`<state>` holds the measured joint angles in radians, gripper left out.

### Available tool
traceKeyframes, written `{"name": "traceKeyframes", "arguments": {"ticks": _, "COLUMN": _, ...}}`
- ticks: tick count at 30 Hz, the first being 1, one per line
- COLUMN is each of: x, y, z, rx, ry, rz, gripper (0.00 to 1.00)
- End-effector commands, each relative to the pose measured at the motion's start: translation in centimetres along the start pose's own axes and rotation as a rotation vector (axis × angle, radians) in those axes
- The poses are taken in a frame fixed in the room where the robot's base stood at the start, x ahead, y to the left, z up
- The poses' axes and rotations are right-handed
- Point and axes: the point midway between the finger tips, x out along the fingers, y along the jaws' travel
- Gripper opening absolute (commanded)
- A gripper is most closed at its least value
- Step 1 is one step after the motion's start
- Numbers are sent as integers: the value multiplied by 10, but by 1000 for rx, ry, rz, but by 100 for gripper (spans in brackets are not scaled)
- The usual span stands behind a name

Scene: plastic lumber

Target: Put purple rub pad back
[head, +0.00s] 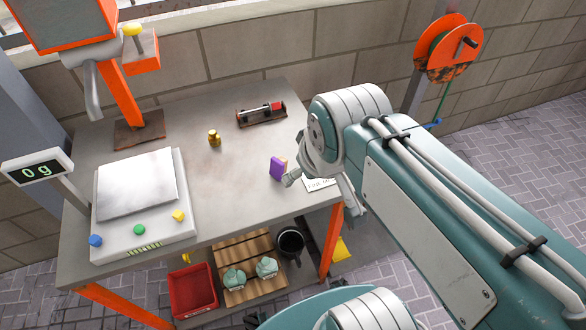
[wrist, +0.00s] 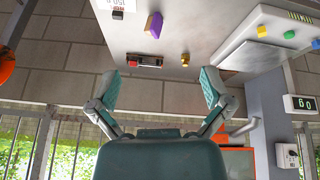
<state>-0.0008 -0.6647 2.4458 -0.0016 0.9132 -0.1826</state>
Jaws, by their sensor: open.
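The purple rub pad (head: 278,168) stands on the grey workbench (head: 235,185), near its right side, with an orange face along one edge. It also shows in the wrist view (wrist: 154,25), beyond my fingers near the top. My gripper (head: 318,181) is at the right end of the bench; in the head view one fingertip appears close beside the pad. In the wrist view my gripper (wrist: 158,84) has its two teal fingers spread wide with nothing between them. I cannot tell its exact height above the bench.
A small holder (head: 262,116) with a dark and red item lies at the back. A brass weight (head: 214,138) stands left of it. A white scale (head: 142,205) reading 0 g fills the left. A printed card (head: 320,184) lies under my gripper. The bench middle is clear.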

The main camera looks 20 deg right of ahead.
Motion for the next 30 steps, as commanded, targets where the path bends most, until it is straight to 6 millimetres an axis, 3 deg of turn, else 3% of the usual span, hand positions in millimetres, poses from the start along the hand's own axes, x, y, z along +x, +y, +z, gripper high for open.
{"name": "traceKeyframes", "arguments": {"ticks": 14, "x": 51, "y": 12, "z": -71, "rx": -801, "ry": -171, "rz": -115, "gripper": 100}}
{"name": "traceKeyframes", "arguments": {"ticks": 30, "x": 142, "y": 21, "z": -123, "rx": -1624, "ry": -240, "rz": -384, "gripper": 100}}
